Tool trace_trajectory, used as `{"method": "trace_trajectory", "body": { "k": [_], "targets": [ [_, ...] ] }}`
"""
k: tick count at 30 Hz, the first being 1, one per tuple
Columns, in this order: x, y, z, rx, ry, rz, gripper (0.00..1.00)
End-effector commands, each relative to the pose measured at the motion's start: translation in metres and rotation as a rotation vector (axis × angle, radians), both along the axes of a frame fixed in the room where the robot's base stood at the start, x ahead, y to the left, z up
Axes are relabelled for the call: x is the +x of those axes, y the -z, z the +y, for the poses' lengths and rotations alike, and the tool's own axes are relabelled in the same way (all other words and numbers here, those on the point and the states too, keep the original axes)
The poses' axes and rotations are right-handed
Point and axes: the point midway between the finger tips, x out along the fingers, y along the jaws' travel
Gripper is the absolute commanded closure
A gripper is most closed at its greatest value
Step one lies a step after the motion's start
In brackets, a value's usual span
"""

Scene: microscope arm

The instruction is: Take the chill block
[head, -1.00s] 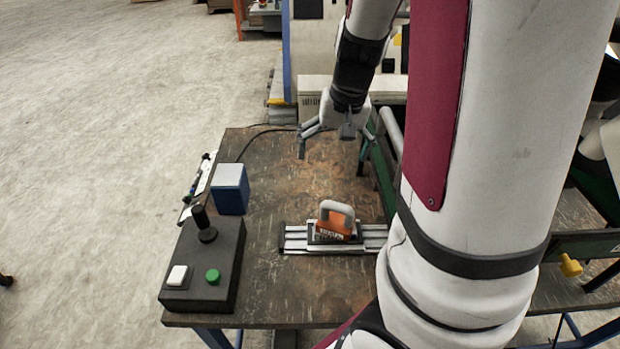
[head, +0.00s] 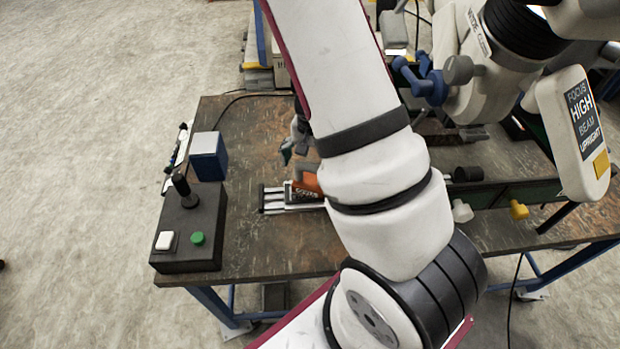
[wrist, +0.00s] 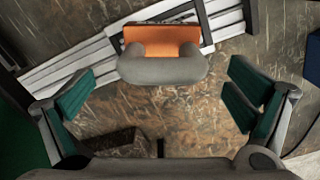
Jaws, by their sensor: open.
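An orange block with a grey loop handle, which looks like the chill block (wrist: 160,42), sits on a silver slotted rail (wrist: 65,70) in the wrist view. In the head view the block (head: 306,181) is partly hidden behind my arm. My gripper (wrist: 162,88) is open and empty, its green-padded fingers on either side of the view, apart from the block. The handle shows between and slightly beyond the fingertips. In the head view only part of my gripper (head: 290,152) shows, just behind the block.
A blue box with a pale top (head: 208,156) and a black control box (head: 188,235) with a joystick and green and white buttons stand at the left of the wooden table (head: 255,130). A microscope head (head: 500,70) on an arm stands at the right. The table's front middle is clear.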

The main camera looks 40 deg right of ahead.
Motion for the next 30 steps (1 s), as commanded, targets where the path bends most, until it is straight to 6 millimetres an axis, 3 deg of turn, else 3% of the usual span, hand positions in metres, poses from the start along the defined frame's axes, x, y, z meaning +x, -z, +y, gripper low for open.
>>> {"method": "trace_trajectory", "body": {
  "k": [8, 18, 26, 27, 30],
  "targets": [
    [-0.001, 0.019, 0.001, 0.0, 0.0, 0.001, 0.02],
    [-0.001, 0.059, 0.004, 0.0, 0.001, 0.001, 0.02],
    [0.0, 0.062, 0.004, 0.001, 0.0, -0.001, 0.02],
    [0.0, 0.062, 0.004, 0.0, 0.0, 0.0, 0.04],
    [0.0, 0.062, 0.004, 0.0, 0.0, 0.0, 0.27]
  ]
}}
